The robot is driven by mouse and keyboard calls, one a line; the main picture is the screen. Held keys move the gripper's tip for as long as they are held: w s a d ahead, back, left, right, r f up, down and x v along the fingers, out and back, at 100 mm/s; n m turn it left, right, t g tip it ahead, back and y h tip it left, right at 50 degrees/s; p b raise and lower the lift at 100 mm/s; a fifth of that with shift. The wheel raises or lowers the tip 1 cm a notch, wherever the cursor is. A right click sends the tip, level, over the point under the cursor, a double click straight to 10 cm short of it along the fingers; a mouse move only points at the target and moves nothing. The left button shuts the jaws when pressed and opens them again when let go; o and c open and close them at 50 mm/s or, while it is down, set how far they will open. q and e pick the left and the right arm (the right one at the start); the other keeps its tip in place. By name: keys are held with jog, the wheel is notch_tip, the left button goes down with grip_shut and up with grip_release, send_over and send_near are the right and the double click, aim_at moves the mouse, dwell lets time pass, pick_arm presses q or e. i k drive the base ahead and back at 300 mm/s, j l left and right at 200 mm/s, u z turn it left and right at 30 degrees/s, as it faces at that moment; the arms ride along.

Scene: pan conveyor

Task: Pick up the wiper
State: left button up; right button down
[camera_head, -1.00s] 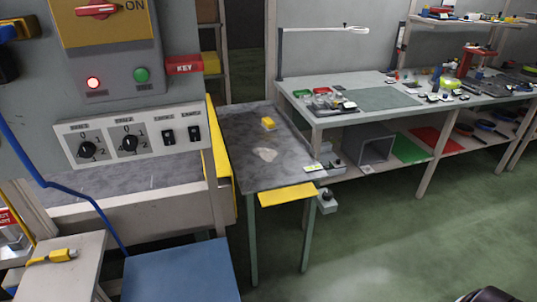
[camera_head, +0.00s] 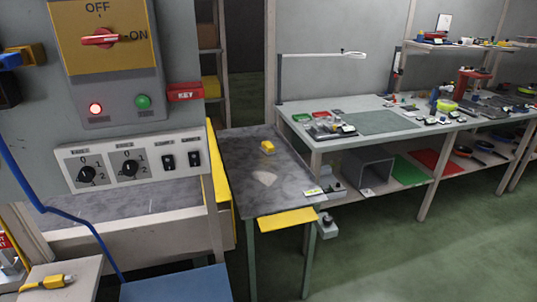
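A small yellow block (camera_head: 267,147), which may be the wiper, lies on the dark grey top of a narrow table (camera_head: 240,195) in the middle of the view. It is too small to tell its exact shape. A pale patch (camera_head: 264,178) marks the table top in front of it. Neither of my grippers is in view, and nothing touches the yellow block.
A control panel (camera_head: 130,160) with knobs and a red switch (camera_head: 100,38) fills the left. A yellow-ended item (camera_head: 48,282) lies on a pale bench at lower left. A cluttered workbench (camera_head: 375,104) stands right. Green floor (camera_head: 400,265) is clear in front.

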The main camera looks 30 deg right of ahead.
aim_at(267, 149)
jog(key=l+u, duration=0.75)
jog(key=u, duration=0.15)
jog(key=l+u, duration=0.45)
jog(key=k+l+u, duration=0.1)
jog(key=l, duration=0.45)
jog(key=k+l+u, duration=0.1)
jog(key=k+l, duration=0.25)
jog(key=l, duration=0.15)
jog(key=k+l+u, duration=0.15)
jog(key=l, duration=0.35)
jog(key=k+l+u, duration=0.1)
jog(key=k+l, duration=0.25)
jog(key=l, duration=0.15)
jog(key=k+l+u, duration=0.1)
jog(key=k+l, duration=0.2)
jog(key=l, duration=0.15)
